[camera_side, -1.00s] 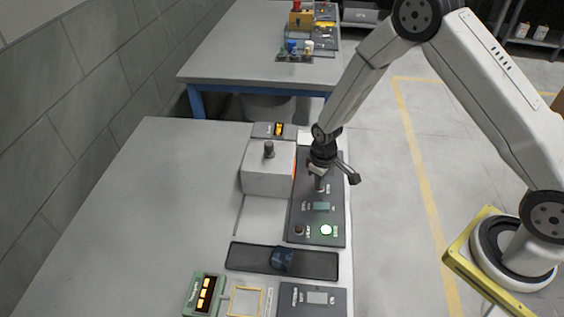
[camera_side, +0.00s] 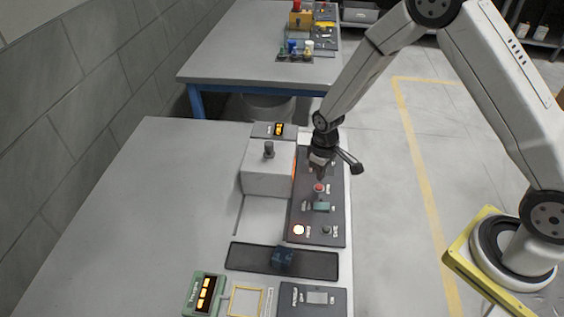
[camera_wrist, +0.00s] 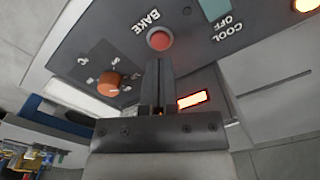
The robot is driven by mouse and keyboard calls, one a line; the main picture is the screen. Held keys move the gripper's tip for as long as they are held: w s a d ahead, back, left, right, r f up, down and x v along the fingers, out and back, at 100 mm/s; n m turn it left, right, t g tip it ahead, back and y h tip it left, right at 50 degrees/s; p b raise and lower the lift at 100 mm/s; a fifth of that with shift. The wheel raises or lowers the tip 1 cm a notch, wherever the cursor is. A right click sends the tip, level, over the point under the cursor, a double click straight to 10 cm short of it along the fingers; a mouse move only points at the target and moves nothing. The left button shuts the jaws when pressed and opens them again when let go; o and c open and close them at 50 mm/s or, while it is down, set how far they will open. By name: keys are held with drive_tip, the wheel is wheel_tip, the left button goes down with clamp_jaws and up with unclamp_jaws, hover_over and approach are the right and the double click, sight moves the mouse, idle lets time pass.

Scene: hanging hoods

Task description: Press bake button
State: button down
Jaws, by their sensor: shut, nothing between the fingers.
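The red bake button (camera_side: 319,188) is on the dark control panel (camera_side: 335,232) beside the white hood. In the wrist view the round red button (camera_wrist: 159,40), marked BAKE, is just beyond my fingertips. My gripper (camera_side: 319,176) is shut and empty. It points down just above the button, with a small gap visible. The fingers also show in the wrist view (camera_wrist: 157,64). On the panel's near end the left lamp (camera_side: 298,230) glows pale orange, and the right lamp (camera_side: 326,230) is dark.
The white hood (camera_side: 266,181) stands close left of my gripper, with an orange glow on its right side. A teal switch (camera_side: 321,207) and an orange knob (camera_wrist: 110,82) sit near the button. A dark tray (camera_side: 322,264) with a blue block (camera_side: 282,258) lies nearer.

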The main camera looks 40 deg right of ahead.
drive_tip(key=shift+r, duration=1.65)
unclamp_jaws()
drive_tip(key=shift+r, duration=0.1)
drive_tip(key=s+d+r+m+t, duration=0.1)
drive_tip(key=s+r+m+t, duration=0.1)
drive_tip(key=s+r, duration=1)
drive_tip(key=shift+s+d+m+t, duration=0.3)
drive_tip(key=shift+s+d+m, duration=0.15)
drive_tip(key=shift+s, duration=0.7)
